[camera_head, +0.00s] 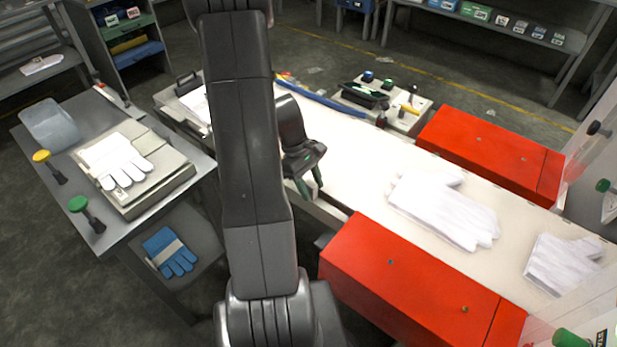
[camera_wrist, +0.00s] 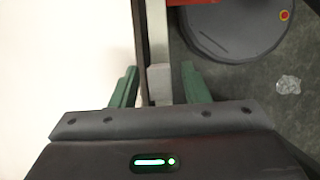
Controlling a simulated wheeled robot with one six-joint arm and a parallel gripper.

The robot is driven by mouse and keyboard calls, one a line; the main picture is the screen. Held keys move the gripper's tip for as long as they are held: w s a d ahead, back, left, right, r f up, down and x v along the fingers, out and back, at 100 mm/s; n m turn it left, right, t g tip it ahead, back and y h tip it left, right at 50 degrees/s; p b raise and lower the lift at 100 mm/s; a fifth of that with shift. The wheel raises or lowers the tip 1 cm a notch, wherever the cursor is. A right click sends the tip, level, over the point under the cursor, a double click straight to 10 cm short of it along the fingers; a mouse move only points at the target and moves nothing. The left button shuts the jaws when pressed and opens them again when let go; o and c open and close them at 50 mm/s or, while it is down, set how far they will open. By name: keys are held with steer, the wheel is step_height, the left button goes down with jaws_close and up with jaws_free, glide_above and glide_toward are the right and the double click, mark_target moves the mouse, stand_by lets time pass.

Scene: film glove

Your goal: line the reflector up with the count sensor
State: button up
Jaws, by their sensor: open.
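My gripper (camera_head: 308,190) is open, with two green fingers pointing down at the near edge of the white conveyor belt (camera_head: 370,160). In the wrist view the fingers (camera_wrist: 160,88) stand on either side of the belt's edge rail. A small grey block (camera_wrist: 159,85) on or beside that rail shows between them, apart from both fingers. I cannot tell whether this block is the reflector or part of the rail. I cannot pick out the count sensor for certain; the red housings (camera_head: 410,270) and my arm hide parts of the belt's edges.
White gloves (camera_head: 445,208) lie on the belt between the near red housing and the far red housing (camera_head: 490,150). A side table (camera_head: 190,185) at the left holds a glove on a grey block. Small tools and buttons stand on a plate (camera_head: 405,120) behind the belt.

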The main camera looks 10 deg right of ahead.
steer(key=v, duration=1.3)
steer(key=shift+w+r+p, duration=0.15)
steer(key=shift+r+p, duration=0.15)
steer(key=shift+p, duration=0.15)
steer(key=b+x, duration=0.1)
steer(key=x, duration=1.3)
steer(key=shift+a, duration=0.1)
steer(key=shift+w+a+r, duration=0.1)
steer(key=shift+w+a, duration=0.15)
steer(key=shift+w, duration=0.15)
steer(key=shift+w+a, duration=0.3)
